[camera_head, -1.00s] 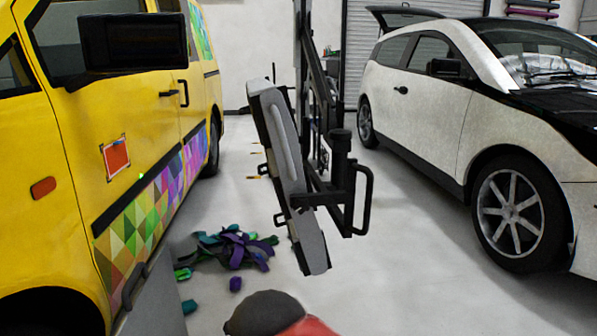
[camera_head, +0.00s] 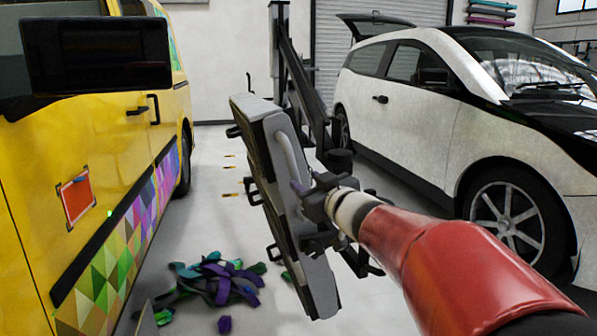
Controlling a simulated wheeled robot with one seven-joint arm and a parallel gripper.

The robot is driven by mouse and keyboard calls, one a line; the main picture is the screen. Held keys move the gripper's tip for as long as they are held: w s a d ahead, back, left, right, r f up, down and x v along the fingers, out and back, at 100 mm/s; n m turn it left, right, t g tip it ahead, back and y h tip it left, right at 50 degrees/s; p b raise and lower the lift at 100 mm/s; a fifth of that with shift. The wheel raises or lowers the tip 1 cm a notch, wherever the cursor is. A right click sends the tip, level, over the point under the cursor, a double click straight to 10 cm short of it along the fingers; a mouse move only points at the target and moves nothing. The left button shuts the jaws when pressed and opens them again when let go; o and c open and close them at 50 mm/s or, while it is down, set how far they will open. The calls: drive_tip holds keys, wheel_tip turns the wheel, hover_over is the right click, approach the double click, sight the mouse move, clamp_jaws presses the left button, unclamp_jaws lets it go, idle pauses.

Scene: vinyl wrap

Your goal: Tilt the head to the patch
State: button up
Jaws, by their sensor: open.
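The patch (camera_head: 76,198) is a red-orange square on the yellow van's side, at the left. The head (camera_head: 288,215) is a long grey and black panel with a pale rail on its back, carried on a black stand arm. It hangs tilted, its top leaning left, between the van and the white car. My gripper (camera_head: 312,205) is open at the back of the head, at about mid-height. It overlaps the head and its black handle in the picture. I cannot tell whether it touches either, and the handle is mostly hidden behind it.
The yellow van (camera_head: 100,150) fills the left, with a dark mirror (camera_head: 95,54) jutting out. The white car (camera_head: 420,130) stands at the right. A heap of purple, teal and green strips (camera_head: 220,280) lies on the floor. Floor between the vehicles behind the head is mostly clear.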

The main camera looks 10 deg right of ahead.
sight(297, 176)
drive_tip(key=x, duration=0.6)
drive_tip(key=shift+w+a+f, duration=0.1)
drive_tip(key=shift+w+a, duration=0.05)
drive_tip(key=shift+w, duration=0.2)
clamp_jaws()
